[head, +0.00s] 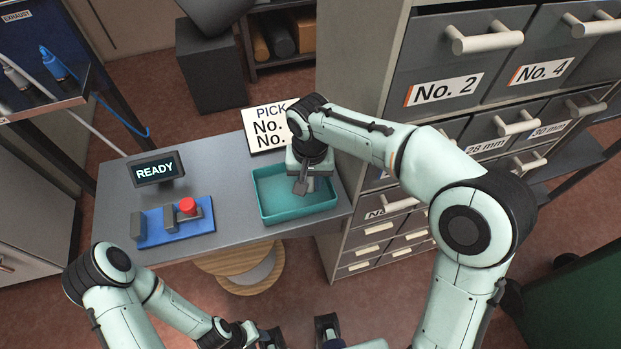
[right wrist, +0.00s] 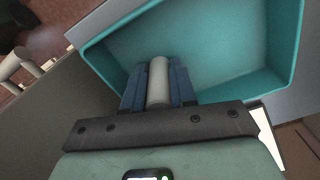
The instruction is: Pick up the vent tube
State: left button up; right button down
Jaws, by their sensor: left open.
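My right gripper (head: 302,186) reaches down over the teal tray (head: 268,213) on the grey bench. In the right wrist view its two blue-grey fingers (right wrist: 158,85) are shut on a pale grey-white tube (right wrist: 158,80), which lies lengthwise between them. This looks like the vent tube. The tray (right wrist: 272,45) shows beneath, and its visible floor is bare. In the head view the tube cannot be made out behind the fingers. My left gripper (head: 270,336) is open, low at the bottom edge and partly cut off, away from the bench top.
A blue panel with a red button (head: 187,206) and a READY screen (head: 156,170) stand on the bench's left. A PICK sign (head: 268,128) stands behind the tray. A grey drawer cabinet (head: 395,75) with pale handles is close on the right. Mid-bench is clear.

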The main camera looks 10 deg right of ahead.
jog(key=shift+r, duration=0.1)
pick_arm(q)
jog(key=r+p, duration=0.1)
jog(key=w+r+p, duration=0.1)
jog(key=r+p, duration=0.1)
jog(key=w+r+p, duration=0.1)
jog(key=r, duration=0.1)
jog(key=shift+w, duration=0.25)
pick_arm(e)
notch_tip(320, 180, up, 20)
